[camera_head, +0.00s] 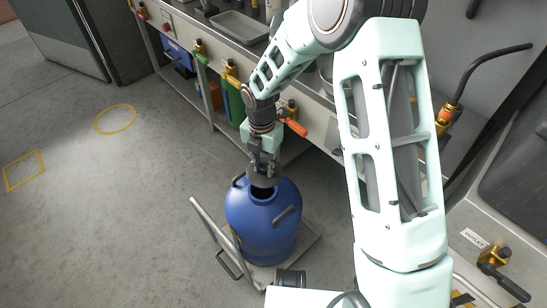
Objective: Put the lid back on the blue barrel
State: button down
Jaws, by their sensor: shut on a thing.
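The blue barrel (258,228) stands upright on a small grey trolley (309,240) in the lower middle of the head view. It has dark handles on its sides. Its dark neck opening (264,193) shows at the top. My gripper (262,165) points down over the barrel and is shut on a grey round lid (265,177). The lid is over the far part of the opening, and the near part of the opening shows below it. I cannot tell whether the lid touches the neck. The fingertips are small and partly hidden.
A steel workbench (225,55) with a sink (240,27), valves and an orange handle (296,127) runs behind the barrel. Green and blue containers stand under it. The floor to the left is clear, with a yellow circle (115,119) and a yellow square (24,170) marked on it.

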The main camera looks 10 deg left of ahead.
aim_at(261, 172)
jog(key=shift+s+a+f, duration=0.15)
jog(key=shift+a+f, duration=0.3)
jog(key=shift+f, duration=0.15)
notch_tip(261, 172, down, 5)
jog(key=b, duration=0.4)
jog(key=shift+r, duration=0.2)
jog(key=shift+f+b, duration=0.5)
jog(key=shift+f, duration=0.3)
jog(key=shift+p, duration=0.35)
jog(key=shift+f, duration=0.15)
dwell(1.4)
jog(key=c, duration=1.1)
grip_release()
